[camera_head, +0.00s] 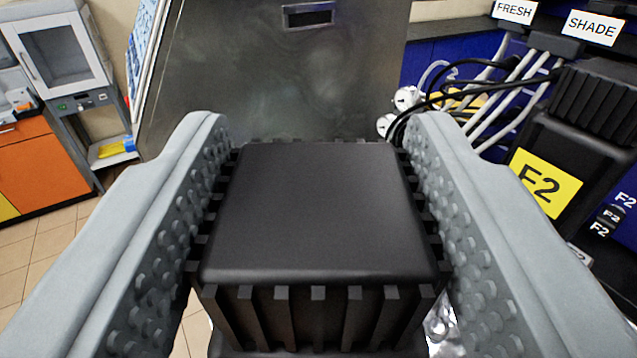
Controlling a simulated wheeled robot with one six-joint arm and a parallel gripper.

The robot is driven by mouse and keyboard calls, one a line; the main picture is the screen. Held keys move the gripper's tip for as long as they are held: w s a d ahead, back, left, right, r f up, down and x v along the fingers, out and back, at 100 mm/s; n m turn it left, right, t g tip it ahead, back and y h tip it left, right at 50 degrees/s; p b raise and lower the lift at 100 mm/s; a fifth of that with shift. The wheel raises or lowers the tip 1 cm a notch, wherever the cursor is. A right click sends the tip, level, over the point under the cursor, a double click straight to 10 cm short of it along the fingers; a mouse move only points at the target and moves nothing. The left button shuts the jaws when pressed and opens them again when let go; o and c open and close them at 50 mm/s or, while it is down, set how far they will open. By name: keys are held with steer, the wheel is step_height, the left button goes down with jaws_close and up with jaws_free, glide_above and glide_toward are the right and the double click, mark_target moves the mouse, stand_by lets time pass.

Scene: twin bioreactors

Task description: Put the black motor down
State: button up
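The black motor (318,215) fills the middle of the view. It is a boxy block with a smooth top and ribbed sides. My gripper (312,150) has its two grey studded fingers on the left and right sides of the motor, pressed against its ribs. The gripper is shut on the motor. The motor's underside and whatever lies directly below it are hidden.
A metal panel (270,85) stands behind the motor. At right are a black ribbed unit with a yellow F2 label (545,182), cables (510,95), and FRESH (514,11) and SHADE (592,27) signs. An orange cabinet (40,168) and tiled floor (30,250) are at left.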

steer(key=o, duration=0.3)
steer(key=s, duration=1.2)
steer(key=shift+d, duration=0.3)
steer(key=shift+m+g+h, duration=0.3)
steer(key=shift+h, duration=0.2)
steer(key=s+f, duration=0.9)
steer(key=f, duration=0.4)
steer(key=s+f, duration=0.9)
steer(key=f, duration=0.5)
steer(key=s+f, duration=0.8)
steer(key=f, duration=0.6)
steer(key=shift+s+a, duration=0.3)
steer(key=shift+s, duration=0.1)
